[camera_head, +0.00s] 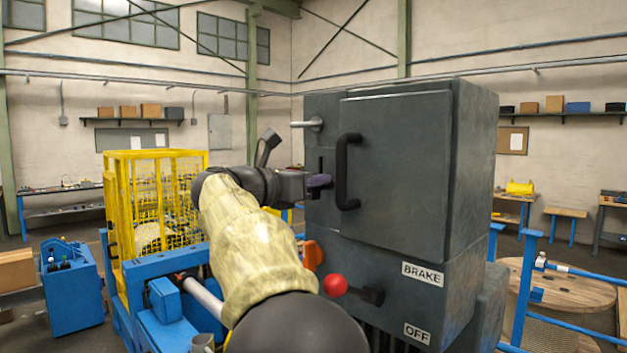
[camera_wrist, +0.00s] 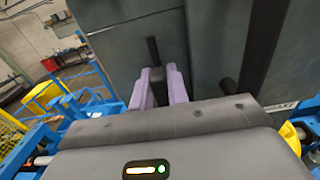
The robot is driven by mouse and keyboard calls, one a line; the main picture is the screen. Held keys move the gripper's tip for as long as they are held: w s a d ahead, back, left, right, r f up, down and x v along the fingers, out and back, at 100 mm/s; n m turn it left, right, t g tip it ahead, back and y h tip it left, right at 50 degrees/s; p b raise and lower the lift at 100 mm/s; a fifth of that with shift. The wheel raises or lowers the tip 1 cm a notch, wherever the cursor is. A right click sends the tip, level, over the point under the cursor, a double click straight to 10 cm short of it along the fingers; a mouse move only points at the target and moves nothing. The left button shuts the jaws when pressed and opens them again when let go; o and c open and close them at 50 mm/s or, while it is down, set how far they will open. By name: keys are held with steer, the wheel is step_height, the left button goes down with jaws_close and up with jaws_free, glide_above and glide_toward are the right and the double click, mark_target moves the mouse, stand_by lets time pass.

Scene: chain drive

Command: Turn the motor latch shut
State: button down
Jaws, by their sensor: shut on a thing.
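The motor latch (camera_head: 321,161) appears to be a slim dark upright bar on the front of the grey cabinet (camera_head: 395,180), left of its door handle. Its top end also shows in the wrist view (camera_wrist: 152,48). My gripper (camera_head: 318,181) reaches the cabinet from the left, with purple fingertips around the bar's lower part. In the wrist view, my gripper (camera_wrist: 164,82) is shut on the bar, and the fingers hide the gripped part. The latch's exact angle past the fingers is hidden.
A black door handle (camera_head: 346,172) stands close to the right of my gripper. Below are an orange piece (camera_head: 312,255) and a red-knobbed lever (camera_head: 335,285) by the BRAKE label (camera_head: 422,274). A metal rod (camera_head: 307,124) sticks out above. A yellow cage (camera_head: 150,200) stands left.

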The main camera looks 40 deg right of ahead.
steer(key=shift+m+b, duration=0.4)
steer(key=m+b, duration=0.1)
steer(key=m, duration=0.1)
steer(key=m+b, duration=0.1)
steer(key=shift+s+f+m+b, duration=0.2)
steer(key=shift+s+m+b, duration=0.05)
steer(key=shift+m+b, duration=0.1)
steer(key=m+b, duration=0.2)
steer(key=m, duration=0.1)
steer(key=m+b, duration=0.1)
steer(key=shift+s+f+m, duration=0.15)
steer(key=shift+s+m, duration=0.1)
steer(key=m+b, duration=0.1)
steer(key=m, duration=0.2)
steer(key=m+b, duration=0.2)
steer(key=m, duration=0.1)
steer(key=m+b, duration=0.2)
steer(key=shift+s+f+m, duration=0.15)
steer(key=shift+f+m, duration=0.25)
steer(key=c, duration=1.4)
jaws_free()
steer(key=shift+o, duration=0.2)
